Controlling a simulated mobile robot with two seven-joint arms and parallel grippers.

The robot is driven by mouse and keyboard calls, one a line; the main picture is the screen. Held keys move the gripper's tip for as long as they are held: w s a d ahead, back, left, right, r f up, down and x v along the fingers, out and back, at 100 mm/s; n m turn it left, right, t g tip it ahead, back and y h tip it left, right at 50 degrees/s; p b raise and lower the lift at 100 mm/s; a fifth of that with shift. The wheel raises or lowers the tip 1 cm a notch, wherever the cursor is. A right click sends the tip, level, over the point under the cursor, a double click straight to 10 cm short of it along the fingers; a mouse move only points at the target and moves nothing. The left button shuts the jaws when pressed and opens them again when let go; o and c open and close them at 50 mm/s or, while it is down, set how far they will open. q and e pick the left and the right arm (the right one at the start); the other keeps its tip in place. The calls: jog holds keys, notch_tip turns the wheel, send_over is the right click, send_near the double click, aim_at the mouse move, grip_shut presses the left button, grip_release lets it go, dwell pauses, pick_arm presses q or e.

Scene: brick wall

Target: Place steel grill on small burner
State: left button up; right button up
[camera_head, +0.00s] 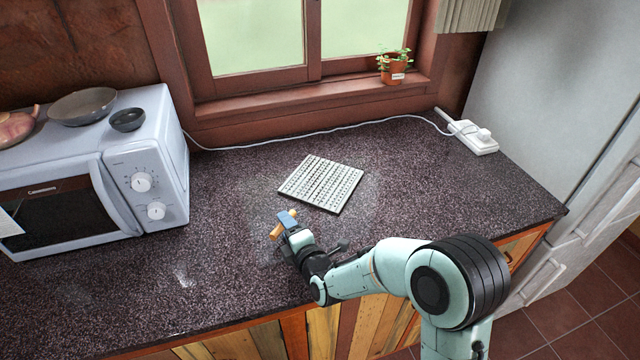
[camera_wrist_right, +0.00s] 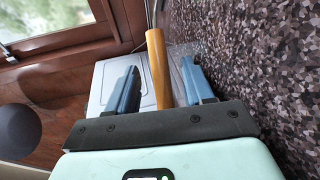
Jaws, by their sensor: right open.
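A light square grid (camera_head: 321,184), apparently the steel grill, lies flat on the dark speckled counter. A wooden handle (camera_head: 276,232) lines up with it toward the lower left, and the join is not clear. My right gripper (camera_head: 287,222) is at this handle. In the wrist view, the handle (camera_wrist_right: 157,66) stands between the two blue fingers of my right gripper (camera_wrist_right: 160,72), which are open with gaps on both sides. Thin metal wires show beyond the handle's end. No burner can be made out. My left gripper is not in view.
A white microwave (camera_head: 150,170) with a pan (camera_head: 83,105) and small bowl (camera_head: 127,119) on top stands at left. A potted plant (camera_head: 394,72) sits on the sill. The counter right of the grid is clear.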

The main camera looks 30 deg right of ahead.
grip_shut()
jog(key=shift+r, duration=0.1)
